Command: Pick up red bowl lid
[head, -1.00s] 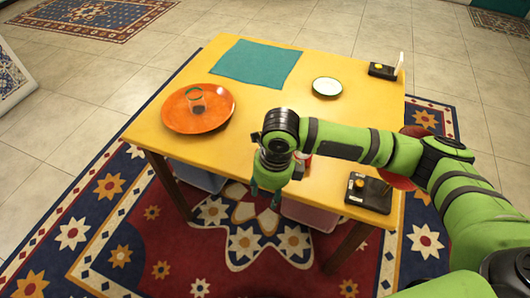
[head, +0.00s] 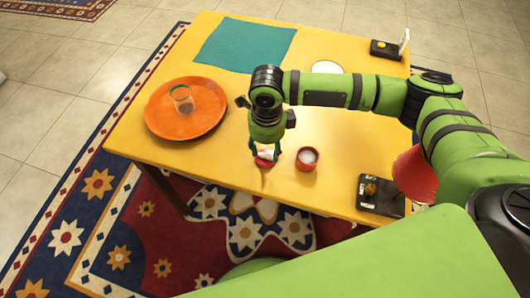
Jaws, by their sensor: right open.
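A small red and white thing (head: 265,160), which looks like the red bowl lid, lies near the table's front edge, partly hidden by my gripper. My right gripper (head: 264,151) points down over it with its fingers open, one on each side. I cannot tell whether the fingers touch it. A small red bowl (head: 307,158) with a pale inside stands just right of it, apart from the fingers. My left gripper is not in view.
The yellow table (head: 230,165) holds an orange plate (head: 160,127) with a clear glass (head: 182,98), a teal cloth (head: 245,45), a partly hidden white plate (head: 327,67) and two black stands (head: 385,48) (head: 381,197). A red cone-like thing (head: 414,176) is beside my right arm.

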